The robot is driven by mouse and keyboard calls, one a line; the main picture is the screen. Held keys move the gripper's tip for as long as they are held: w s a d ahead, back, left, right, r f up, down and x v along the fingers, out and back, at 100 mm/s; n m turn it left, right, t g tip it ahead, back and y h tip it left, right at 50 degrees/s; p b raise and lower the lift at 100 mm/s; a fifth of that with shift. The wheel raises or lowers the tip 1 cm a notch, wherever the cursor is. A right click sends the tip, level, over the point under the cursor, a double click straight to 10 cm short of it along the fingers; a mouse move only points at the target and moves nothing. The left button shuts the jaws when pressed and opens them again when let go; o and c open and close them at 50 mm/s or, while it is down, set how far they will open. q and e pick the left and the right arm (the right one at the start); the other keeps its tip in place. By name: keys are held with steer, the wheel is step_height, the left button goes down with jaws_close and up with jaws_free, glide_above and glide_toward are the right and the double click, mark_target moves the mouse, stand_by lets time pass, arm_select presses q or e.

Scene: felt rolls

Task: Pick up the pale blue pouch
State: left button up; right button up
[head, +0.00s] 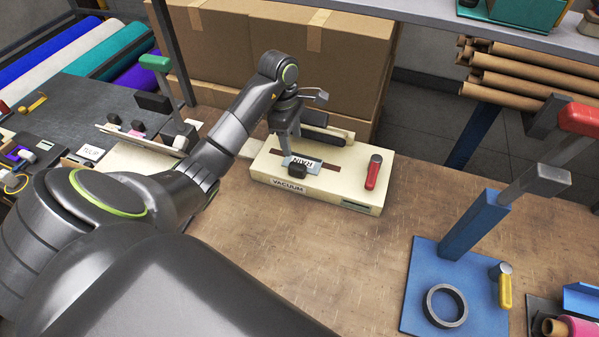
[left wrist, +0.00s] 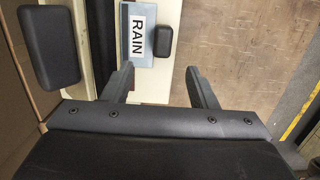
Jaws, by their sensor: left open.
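The pale blue pouch (head: 289,161) with a white RAIN label lies on top of the cream vacuum machine (head: 262,168). In the left wrist view the pouch (left wrist: 135,58) shows at the top, just beyond the fingertips. My left gripper (head: 290,152) is over the machine, pointing down beside the pouch and partly covering it. In the left wrist view its two fingers (left wrist: 160,70) stand apart with nothing held between them. I cannot tell whether a fingertip touches the pouch. My right gripper is not in view.
A red-handled lever (head: 373,172) stands on the machine's right side, and a small black block (head: 297,171) sits by the pouch. Cardboard boxes (head: 330,60) rise behind. A blue press (head: 422,290) stands at right. The bench (head: 330,250) in front is clear.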

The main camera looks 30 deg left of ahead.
mark_target(297, 165)
arm_select(q)
steer(key=f+b, duration=0.2)
steer(key=f, duration=0.1)
steer(key=shift+w+d+f, duration=0.1)
steer(key=shift+d+f, duration=0.1)
steer(key=shift+f, duration=0.05)
steer(key=shift+d+f+b, duration=0.1)
steer(key=shift+f+b, duration=0.25)
steer(key=shift+d+f+b, duration=0.2)
steer(key=shift+f+b, duration=0.1)
steer(key=shift+f, duration=0.3)
steer(key=shift+s+d+f+p, duration=0.15)
steer(key=shift+s+d+p, duration=0.05)
steer(key=shift+p, duration=0.6)
step_height(297, 165, down, 2)
steer(key=shift+w+d+f+p, duration=0.1)
steer(key=shift+d+f+p, duration=0.05)
steer(key=shift+p, duration=0.15)
steer(key=shift+f, duration=0.3)
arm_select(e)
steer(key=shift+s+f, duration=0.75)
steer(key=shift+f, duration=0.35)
arm_select(q)
steer(key=shift+c, duration=0.4)
jaws_close()
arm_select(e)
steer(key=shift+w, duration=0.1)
